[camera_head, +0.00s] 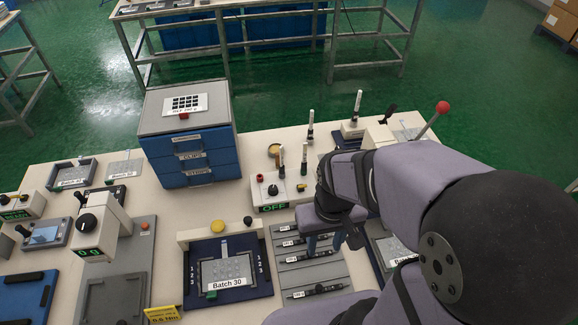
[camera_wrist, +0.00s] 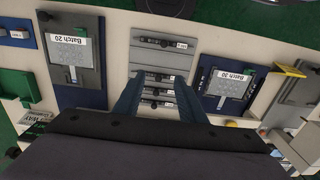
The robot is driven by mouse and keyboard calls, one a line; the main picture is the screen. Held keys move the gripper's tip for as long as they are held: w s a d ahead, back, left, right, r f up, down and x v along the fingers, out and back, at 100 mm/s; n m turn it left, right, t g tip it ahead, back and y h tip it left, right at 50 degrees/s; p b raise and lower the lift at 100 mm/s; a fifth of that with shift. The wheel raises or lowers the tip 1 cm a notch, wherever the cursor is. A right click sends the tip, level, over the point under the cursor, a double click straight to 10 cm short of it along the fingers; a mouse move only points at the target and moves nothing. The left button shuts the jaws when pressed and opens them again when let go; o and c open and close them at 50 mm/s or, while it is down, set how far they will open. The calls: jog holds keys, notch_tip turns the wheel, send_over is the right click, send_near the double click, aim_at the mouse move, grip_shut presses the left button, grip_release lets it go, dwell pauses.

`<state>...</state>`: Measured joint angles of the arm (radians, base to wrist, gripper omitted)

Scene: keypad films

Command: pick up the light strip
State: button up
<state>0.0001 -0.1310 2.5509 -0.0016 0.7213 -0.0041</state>
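A grey slotted rack (camera_head: 331,270) holds several dark strips with small white labels, one of them the front strip (camera_head: 318,290). The labels are too small to read, so I cannot tell which is the light strip. In the wrist view, the rack (camera_wrist: 161,61) shows one strip (camera_wrist: 165,43) apart at the top and others closer together lower down. My gripper (camera_wrist: 157,80) is open, its two blue fingers spread over the lower strips, with nothing held. In the head view, my gripper (camera_head: 334,240) is over the rack's right back part, partly hiding it.
A dark blue fixture (camera_head: 265,290) with a Batch 30 plate stands left of the rack. A Batch 20 fixture (camera_wrist: 93,96) is on its other side. A control box (camera_head: 280,198) reading OFF and blue drawers (camera_head: 190,160) stand behind.

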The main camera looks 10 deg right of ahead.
jog(key=w+d+r+n+b, duration=0.1)
jog(key=w+d+n+b, duration=0.15)
jog(key=w, duration=2.15)
jog(key=n+b, duration=0.2)
send_over(304, 162)
jog(key=f, duration=0.4)
jog(key=shift+d+f, duration=0.15)
jog(key=shift+d, duration=0.05)
jog(key=shift+w+f, duration=0.15)
jog(key=shift+f, duration=0.3)
jog(key=shift+a+f+p, duration=0.1)
jog(key=shift+f+p, duration=1.5)
jog(key=shift+f, duration=2.1)
grip_shut()
